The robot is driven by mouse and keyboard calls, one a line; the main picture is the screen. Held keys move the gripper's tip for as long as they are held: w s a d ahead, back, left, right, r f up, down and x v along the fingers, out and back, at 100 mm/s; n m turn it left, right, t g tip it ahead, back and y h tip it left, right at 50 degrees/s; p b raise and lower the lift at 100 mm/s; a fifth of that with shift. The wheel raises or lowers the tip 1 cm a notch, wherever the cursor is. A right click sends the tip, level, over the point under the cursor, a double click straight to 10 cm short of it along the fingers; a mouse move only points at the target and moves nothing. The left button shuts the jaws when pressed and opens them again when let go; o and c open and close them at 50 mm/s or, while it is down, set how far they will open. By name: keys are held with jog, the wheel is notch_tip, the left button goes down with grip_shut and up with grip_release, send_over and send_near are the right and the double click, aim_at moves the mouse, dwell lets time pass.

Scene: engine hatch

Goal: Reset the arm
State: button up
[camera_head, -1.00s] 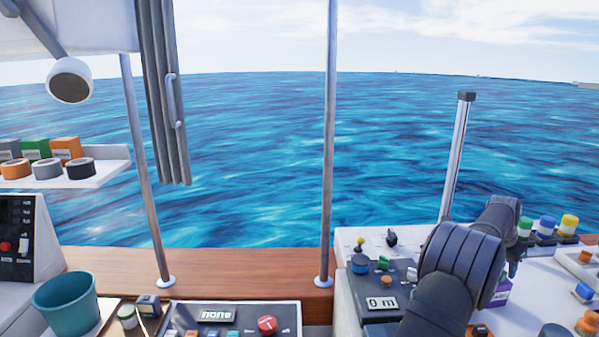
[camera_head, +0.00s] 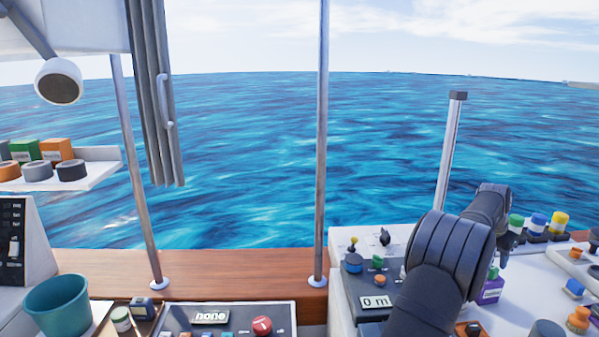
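My dark arm rises from the bottom right, over the white console (camera_head: 520,300). Its thick ribbed joint covers part of the console's control panel. My gripper (camera_head: 503,262) is at the far end of the arm, small and partly hidden behind the arm's links. It points down near a purple box (camera_head: 491,290) and colored-cap items. I cannot make out its fingers or whether it holds anything.
Green, blue and yellow capped items (camera_head: 537,226) stand right of the gripper. A metal post (camera_head: 449,150) rises behind the console. A control panel reading "none" (camera_head: 210,317), a teal bucket (camera_head: 57,307) and a shelf with tape rolls (camera_head: 100,170) are at left.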

aim_at(492, 269)
jog(key=x, duration=0.5)
jog(key=shift+f, duration=0.25)
jog(key=r, duration=0.5)
jog(key=shift+s+d, duration=0.15)
jog(key=shift+s, duration=0.1)
jog(key=s+d+r, duration=0.2)
jog(key=s+r, duration=0.5)
jog(key=s, duration=0.4)
jog(key=s+a+f+m+g, duration=0.1)
jog(key=s+a+f, duration=0.25)
jog(key=s, duration=0.25)
jog(key=s+a+f+m, duration=0.2)
jog(key=s+a, duration=0.3)
jog(key=s, duration=0.2)
jog(key=s+a+f+m+g, duration=0.1)
jog(key=s+a+f, duration=0.25)
jog(key=s, duration=0.25)
jog(key=w+f, duration=0.2)
jog(key=w, duration=0.1)
jog(key=w+a, duration=0.1)
jog(key=shift+w+f, duration=0.2)
jog(key=shift+f, duration=0.2)
jog(key=shift+w+f, duration=0.15)
jog(key=shift+w, duration=0.15)
